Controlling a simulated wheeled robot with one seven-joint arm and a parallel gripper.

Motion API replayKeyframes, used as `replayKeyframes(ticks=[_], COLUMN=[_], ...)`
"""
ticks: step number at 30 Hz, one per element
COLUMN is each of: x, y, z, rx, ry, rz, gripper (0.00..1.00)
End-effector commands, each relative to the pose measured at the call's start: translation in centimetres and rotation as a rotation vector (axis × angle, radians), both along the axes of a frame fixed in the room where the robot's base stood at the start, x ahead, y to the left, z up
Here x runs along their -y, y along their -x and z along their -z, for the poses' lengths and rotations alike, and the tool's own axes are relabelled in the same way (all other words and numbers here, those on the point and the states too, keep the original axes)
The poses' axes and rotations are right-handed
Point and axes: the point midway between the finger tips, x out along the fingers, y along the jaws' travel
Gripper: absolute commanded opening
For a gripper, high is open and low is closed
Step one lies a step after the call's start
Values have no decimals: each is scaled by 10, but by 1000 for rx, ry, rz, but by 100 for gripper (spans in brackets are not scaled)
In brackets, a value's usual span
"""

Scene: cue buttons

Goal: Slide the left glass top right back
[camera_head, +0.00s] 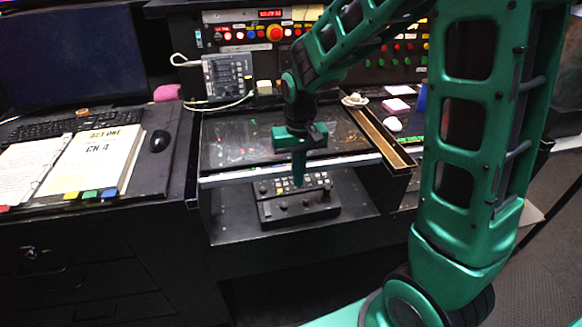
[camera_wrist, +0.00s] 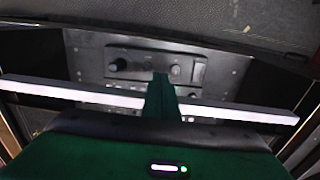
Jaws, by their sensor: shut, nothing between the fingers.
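The left glass top (camera_head: 235,140) is a dark, reflective pane with a pale front edge, lying over a recess in the desk. The front of the recess is uncovered, and a black control box (camera_head: 285,207) with knobs shows in it. My gripper (camera_head: 298,183) is shut and empty, pointing down at the pale front edge, about midway along it. In the wrist view the shut fingers (camera_wrist: 161,82) cross in front of the pale edge strip (camera_wrist: 60,89), with the control box (camera_wrist: 150,68) beyond. I cannot tell whether the fingers touch the edge.
A brass-coloured channel (camera_head: 385,138) runs along the glass top's right side, with a small pale object (camera_head: 354,100) near its back end. A cue panel (camera_head: 255,35) and a grey box (camera_head: 228,76) with cables stand behind. A book (camera_head: 92,160) and mouse (camera_head: 160,140) lie left.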

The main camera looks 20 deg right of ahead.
Motion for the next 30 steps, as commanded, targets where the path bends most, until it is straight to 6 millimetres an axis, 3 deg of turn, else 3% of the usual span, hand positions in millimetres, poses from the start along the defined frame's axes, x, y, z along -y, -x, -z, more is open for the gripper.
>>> replayKeyframes(ticks=[15,30], x=[0,5], y=[-1,-31], z=[0,0], rx=[0,2], ry=[0,0], rz=[0,1], gripper=[0,0])
